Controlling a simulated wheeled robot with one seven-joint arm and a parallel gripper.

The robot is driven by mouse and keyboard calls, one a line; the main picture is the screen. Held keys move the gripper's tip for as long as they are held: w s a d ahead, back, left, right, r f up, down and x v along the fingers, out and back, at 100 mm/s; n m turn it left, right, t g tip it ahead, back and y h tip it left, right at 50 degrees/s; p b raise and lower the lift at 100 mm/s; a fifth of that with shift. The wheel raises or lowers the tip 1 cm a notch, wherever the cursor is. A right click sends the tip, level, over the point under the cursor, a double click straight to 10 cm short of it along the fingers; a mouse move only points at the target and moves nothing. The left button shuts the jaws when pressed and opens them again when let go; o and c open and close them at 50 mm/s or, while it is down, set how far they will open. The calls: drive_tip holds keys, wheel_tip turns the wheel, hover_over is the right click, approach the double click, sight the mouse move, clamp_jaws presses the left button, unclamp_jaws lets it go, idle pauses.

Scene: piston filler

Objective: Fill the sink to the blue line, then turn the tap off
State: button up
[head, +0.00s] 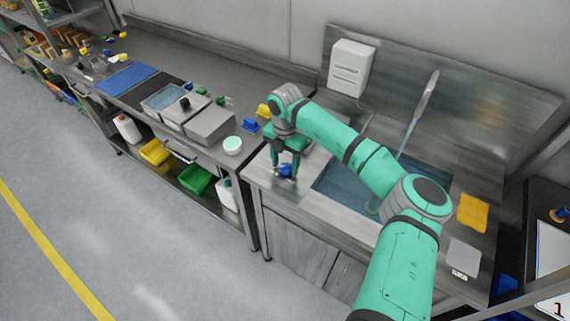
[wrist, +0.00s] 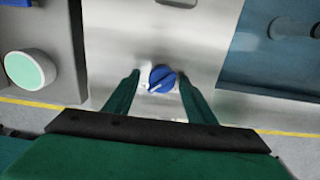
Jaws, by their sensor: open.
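The sink (head: 335,178) is at the right in the head view, with bluish water in it. The tap spout (head: 430,88) rises behind it, and a pale stream (head: 408,138) runs down from it. My arm covers part of the basin. I cannot make out the blue line. A blue knob (head: 286,171) with a pale pointer sits on the steel counter left of the basin; it also shows in the wrist view (wrist: 162,78). My gripper (wrist: 160,82) is open, its fingers on either side of the knob, with gaps visible on both sides.
A white-and-green round tub (head: 232,146) and a blue block (head: 250,125) stand left of my gripper. A white dispenser (head: 350,68) hangs on the back panel. A yellow cloth (head: 472,213) lies right of the sink. Grey boxes line the left counter.

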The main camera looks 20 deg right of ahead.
drive_tip(key=shift+d+f, duration=0.1)
drive_tip(key=shift+d, duration=0.05)
drive_tip(key=shift+s, duration=0.1)
drive_tip(key=c, duration=1)
drive_tip(key=shift+c, duration=0.2)
drive_tip(key=n, duration=1.3)
drive_tip(key=shift+n, duration=2.5)
